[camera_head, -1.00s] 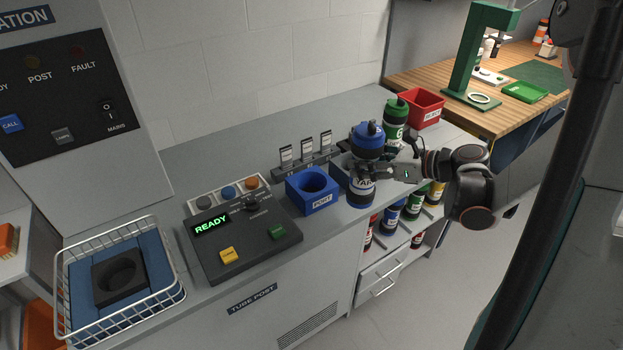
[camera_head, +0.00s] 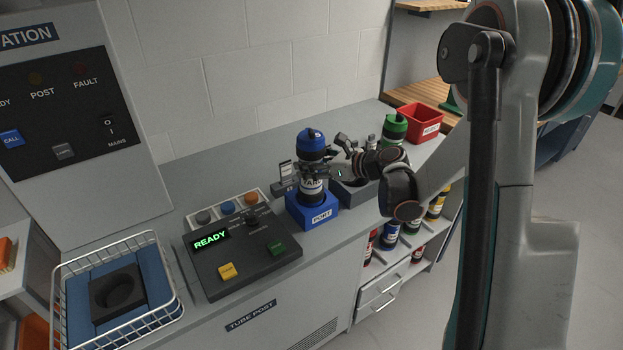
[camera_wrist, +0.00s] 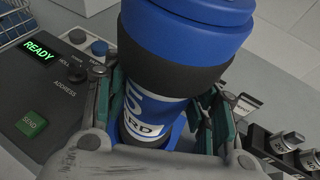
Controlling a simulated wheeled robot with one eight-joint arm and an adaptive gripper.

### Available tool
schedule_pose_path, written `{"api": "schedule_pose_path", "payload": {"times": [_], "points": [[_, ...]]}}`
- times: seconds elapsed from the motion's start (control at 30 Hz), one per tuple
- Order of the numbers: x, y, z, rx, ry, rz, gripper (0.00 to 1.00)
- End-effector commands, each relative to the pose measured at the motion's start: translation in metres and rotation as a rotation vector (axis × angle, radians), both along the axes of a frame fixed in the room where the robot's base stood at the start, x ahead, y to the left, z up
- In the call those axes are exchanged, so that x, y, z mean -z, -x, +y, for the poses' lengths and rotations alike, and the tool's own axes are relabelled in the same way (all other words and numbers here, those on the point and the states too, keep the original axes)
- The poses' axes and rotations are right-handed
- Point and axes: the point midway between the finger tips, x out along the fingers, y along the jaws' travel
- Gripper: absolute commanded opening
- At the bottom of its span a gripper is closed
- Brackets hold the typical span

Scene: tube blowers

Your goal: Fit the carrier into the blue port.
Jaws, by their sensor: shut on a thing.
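The carrier (camera_head: 312,143) is a dark cylinder with a blue cap and a white-and-blue label band. It stands about upright directly over the blue port (camera_head: 322,216), a blue block with a round opening and a front label. Its lower end is at the port's mouth; I cannot tell how deep it sits. My gripper (camera_head: 315,173) comes from the right and is shut on the carrier's middle. In the wrist view, the carrier (camera_wrist: 185,45) fills the centre between my fingers (camera_wrist: 165,110). A little of the blue port (camera_wrist: 178,133) shows beneath; its opening is hidden.
The control panel (camera_head: 243,255) reading READY stands left of the port. A grey holder (camera_head: 352,194) is just right of it. A green-capped carrier (camera_head: 394,128) and a red bin (camera_head: 420,122) stand further right. A wire basket (camera_head: 120,320) is at the far left.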

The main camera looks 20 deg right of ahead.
Motion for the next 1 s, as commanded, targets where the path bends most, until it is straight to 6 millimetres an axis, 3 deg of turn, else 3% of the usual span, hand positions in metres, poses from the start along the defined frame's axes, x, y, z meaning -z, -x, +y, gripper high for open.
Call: {"api": "schedule_pose_path", "payload": {"times": [0.3,0.7,0.73,0.8,1.0], "points": [[0.044,0.0,0.0,0.0,0.0,0.0,0.05],[0.048,0.0,0.0,0.0,0.0,0.0,0.05],[0.047,0.0,0.0,0.0,0.0,0.0,0.56],[0.047,0.0,0.0,-0.001,0.0,0.0,0.72],[0.046,0.0,0.0,-0.001,0.0,0.0,0.72]]}}
